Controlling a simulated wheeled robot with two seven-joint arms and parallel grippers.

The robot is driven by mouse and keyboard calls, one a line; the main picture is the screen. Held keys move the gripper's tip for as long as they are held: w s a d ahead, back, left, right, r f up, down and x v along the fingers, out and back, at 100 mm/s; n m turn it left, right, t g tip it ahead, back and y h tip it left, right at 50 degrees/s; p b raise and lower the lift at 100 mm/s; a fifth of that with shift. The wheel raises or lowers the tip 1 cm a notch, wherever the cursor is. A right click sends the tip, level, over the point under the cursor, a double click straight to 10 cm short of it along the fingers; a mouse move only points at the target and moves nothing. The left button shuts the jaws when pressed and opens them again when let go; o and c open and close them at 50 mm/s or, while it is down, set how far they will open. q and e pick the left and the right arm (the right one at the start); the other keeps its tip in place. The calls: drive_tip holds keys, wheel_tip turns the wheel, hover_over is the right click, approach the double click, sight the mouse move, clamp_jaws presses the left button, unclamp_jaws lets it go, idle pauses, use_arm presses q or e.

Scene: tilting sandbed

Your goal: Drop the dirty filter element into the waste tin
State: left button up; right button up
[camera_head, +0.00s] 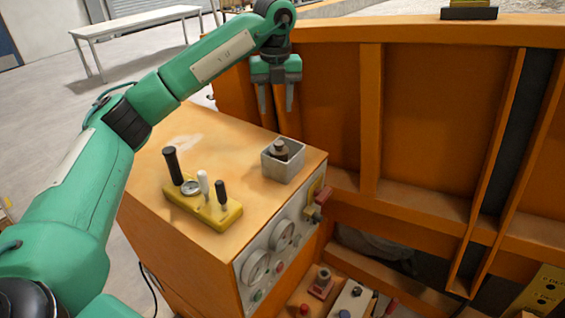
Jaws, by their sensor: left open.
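A grey square tin (283,171) stands on the orange cabinet top, near its back right edge. A dark brown, round piece (281,151) sits in it and sticks up above the rim; it looks like the dirty filter element. My left gripper (276,104) is open and empty, fingers pointing down. It hangs above and behind the tin in the picture, apart from it. My right gripper is out of view.
A yellow lever block (204,209) with black and white handles stands on the cabinet top (262,219), left of the tin. Gauges line the cabinet's front. A tall orange ribbed wall (321,120) rises behind. A white table (134,22) stands far off.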

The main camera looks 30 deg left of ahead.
use_arm(q)
wheel_tip(320, 180, up, 13)
drive_tip(key=b, duration=0.2)
drive_tip(key=shift+f, duration=0.2)
idle(0.7)
